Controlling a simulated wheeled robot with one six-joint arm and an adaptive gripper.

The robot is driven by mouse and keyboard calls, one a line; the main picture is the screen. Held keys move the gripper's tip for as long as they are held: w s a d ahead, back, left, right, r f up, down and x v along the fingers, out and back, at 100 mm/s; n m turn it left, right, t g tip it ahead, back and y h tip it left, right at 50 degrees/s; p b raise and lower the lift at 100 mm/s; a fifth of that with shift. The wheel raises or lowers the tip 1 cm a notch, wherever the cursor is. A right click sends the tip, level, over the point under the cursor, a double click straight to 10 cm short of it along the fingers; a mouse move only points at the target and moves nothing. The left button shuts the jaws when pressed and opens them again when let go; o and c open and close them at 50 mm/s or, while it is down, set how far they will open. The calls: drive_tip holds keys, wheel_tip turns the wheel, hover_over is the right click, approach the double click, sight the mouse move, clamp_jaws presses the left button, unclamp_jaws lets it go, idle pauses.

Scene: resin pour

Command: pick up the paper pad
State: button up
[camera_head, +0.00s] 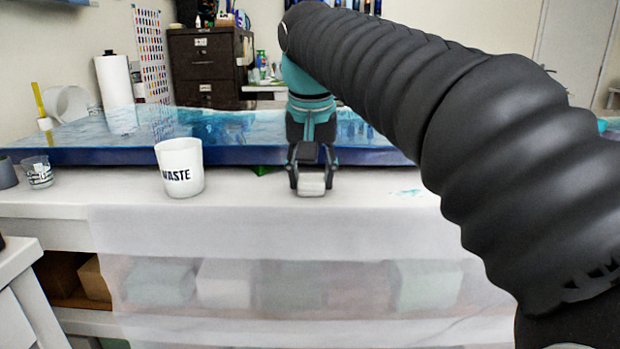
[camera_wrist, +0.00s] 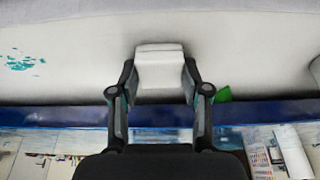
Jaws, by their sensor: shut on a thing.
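The paper pad, a small white block (camera_head: 312,184), is between the fingers of my gripper (camera_head: 311,180) at the front strip of the white-covered table. In the wrist view the pad (camera_wrist: 160,68) shows pale and box-shaped between the two dark fingertips (camera_wrist: 160,80), which touch its sides. My gripper is shut on it and points down. I cannot tell whether the pad's underside rests on the table or is just above it.
A white cup marked WASTE (camera_head: 180,167) stands left of my gripper. A blue resin panel (camera_head: 90,153) lies behind. A small clear cup (camera_head: 37,172) is at far left. A green item (camera_wrist: 223,94) lies near the pad by the panel. Teal stains (camera_head: 410,192) mark the table at right.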

sight(314, 174)
drive_tip(key=shift+r, duration=0.55)
drive_tip(key=r, duration=0.2)
drive_tip(key=r+p, duration=0.1)
drive_tip(key=shift+w+d+r, duration=0.15)
drive_tip(key=shift+d+r, duration=0.05)
drive_tip(key=shift+d, duration=0.05)
drive_tip(key=w+d+r, duration=0.4)
drive_tip(key=d+r, duration=0.2)
drive_tip(key=d, duration=0.4)
drive_tip(key=shift+w+r, duration=0.2)
drive_tip(key=shift+w, duration=0.2)
